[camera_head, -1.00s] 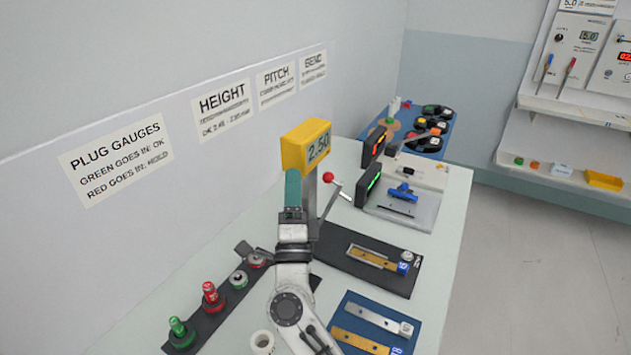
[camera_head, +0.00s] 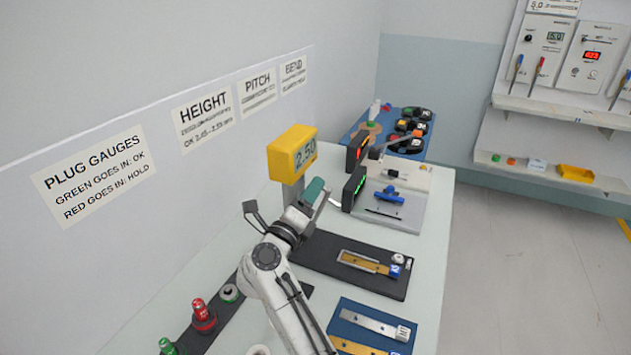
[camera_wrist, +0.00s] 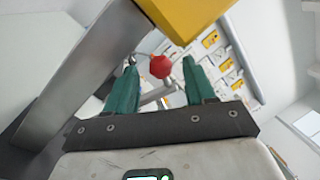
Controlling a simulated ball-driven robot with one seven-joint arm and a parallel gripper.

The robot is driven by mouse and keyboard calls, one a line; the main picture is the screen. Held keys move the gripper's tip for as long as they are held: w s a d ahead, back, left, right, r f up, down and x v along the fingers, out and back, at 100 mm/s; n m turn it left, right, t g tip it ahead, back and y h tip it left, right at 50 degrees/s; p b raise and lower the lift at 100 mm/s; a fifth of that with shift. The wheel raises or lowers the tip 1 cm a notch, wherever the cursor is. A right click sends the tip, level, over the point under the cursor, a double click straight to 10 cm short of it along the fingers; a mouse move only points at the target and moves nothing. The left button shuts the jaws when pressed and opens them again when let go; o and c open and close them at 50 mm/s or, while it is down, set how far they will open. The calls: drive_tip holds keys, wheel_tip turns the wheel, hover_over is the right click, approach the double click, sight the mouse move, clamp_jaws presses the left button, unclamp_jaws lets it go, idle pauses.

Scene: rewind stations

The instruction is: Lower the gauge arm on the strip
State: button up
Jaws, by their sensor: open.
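The height gauge (camera_head: 292,152) is a yellow box on a grey post, with 2.50 on its display. Its gauge arm has a red ball knob (camera_wrist: 160,66), seen in the wrist view. In the head view the knob is hidden behind my gripper (camera_head: 316,192). My gripper is open, and the knob shows between its two green fingers (camera_wrist: 159,82). I cannot tell whether the fingers touch it. A brass strip (camera_head: 365,263) lies in the black fixture (camera_head: 313,253) to the right of the post.
A blue tray (camera_head: 345,313) with strips lies in front. A plug-gauge rack with a red plug (camera_head: 202,314) and a green plug (camera_head: 167,345) is at lower left. Two display boxes and a grey plate (camera_head: 408,215) with a blue clamp stand behind. The wall is close at left.

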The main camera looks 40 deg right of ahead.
drive_tip(key=shift+x, duration=1.75)
drive_tip(key=shift+c, duration=0.4)
clamp_jaws()
